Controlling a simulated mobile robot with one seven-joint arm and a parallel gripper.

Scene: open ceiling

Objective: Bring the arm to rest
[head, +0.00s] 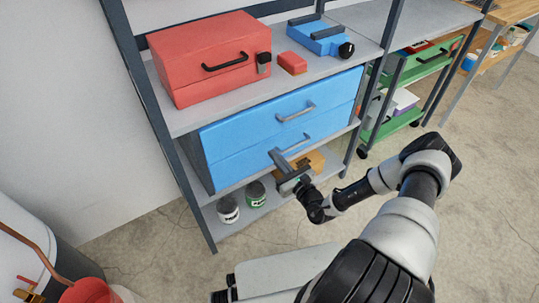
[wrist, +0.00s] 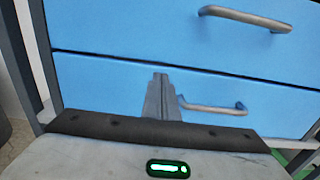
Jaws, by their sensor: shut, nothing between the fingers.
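My arm reaches from the lower right of the head view toward the shelf unit. My gripper (head: 276,157) is in front of the lower drawer of the blue drawer cabinet (head: 207,160). In the wrist view the fingers of my gripper (wrist: 160,80) are together with nothing between them. They stand just left of the lower drawer handle (wrist: 213,107); I cannot tell whether they touch the drawer front. The upper drawer handle (wrist: 245,17) is above and to the right. Both drawers look shut.
The shelf above holds a red toolbox (head: 205,60), a small red block (head: 292,63) and a blue tool (head: 318,37). Two cans (head: 228,208) and an orange-brown item (head: 309,163) are on the lower shelf. A green cart (head: 407,118) stands right. Floor (head: 150,245) is open in front.

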